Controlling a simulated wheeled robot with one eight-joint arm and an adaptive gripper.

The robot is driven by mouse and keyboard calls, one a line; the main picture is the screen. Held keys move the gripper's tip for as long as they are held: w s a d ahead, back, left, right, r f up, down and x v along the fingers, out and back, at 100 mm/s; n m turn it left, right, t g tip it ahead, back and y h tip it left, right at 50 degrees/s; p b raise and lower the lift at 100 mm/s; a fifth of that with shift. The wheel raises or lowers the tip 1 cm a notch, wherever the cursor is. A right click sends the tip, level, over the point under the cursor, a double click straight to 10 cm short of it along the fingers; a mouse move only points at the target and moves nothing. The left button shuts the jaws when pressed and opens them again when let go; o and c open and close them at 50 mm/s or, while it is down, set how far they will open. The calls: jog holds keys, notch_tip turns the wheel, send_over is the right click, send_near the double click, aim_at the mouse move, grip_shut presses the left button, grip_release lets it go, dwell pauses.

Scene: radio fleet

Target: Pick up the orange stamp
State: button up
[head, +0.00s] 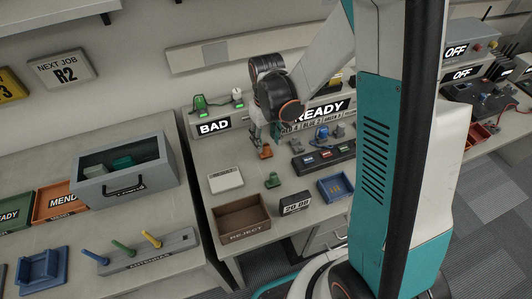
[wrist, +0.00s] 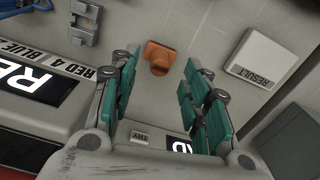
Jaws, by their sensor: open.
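The orange stamp (head: 265,152) stands on the grey bench below my arm's end in the head view. In the wrist view the orange stamp (wrist: 159,57) lies beyond and between my two fingertips, apart from them. My gripper (wrist: 160,75) is open, with teal finger pads spread wide and nothing between them. In the head view my gripper (head: 256,137) hangs just above and left of the orange stamp. A green stamp (head: 273,181) stands nearer the front of the bench.
A white RESULT block (wrist: 259,57) is right in the wrist view. A READY sign panel (head: 322,108) stands behind.

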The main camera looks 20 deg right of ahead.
aim_at(266, 145)
notch_tip(266, 145, down, 4)
jog(key=shift+w+f+b, duration=0.1)
jog(key=shift+f+b, duration=0.15)
jog(key=shift+b, duration=0.7)
jog(key=shift+r, duration=0.1)
grip_shut()
notch_tip(266, 145, up, 20)
jog(key=p, duration=0.7)
jog(key=c, duration=1)
grip_release()
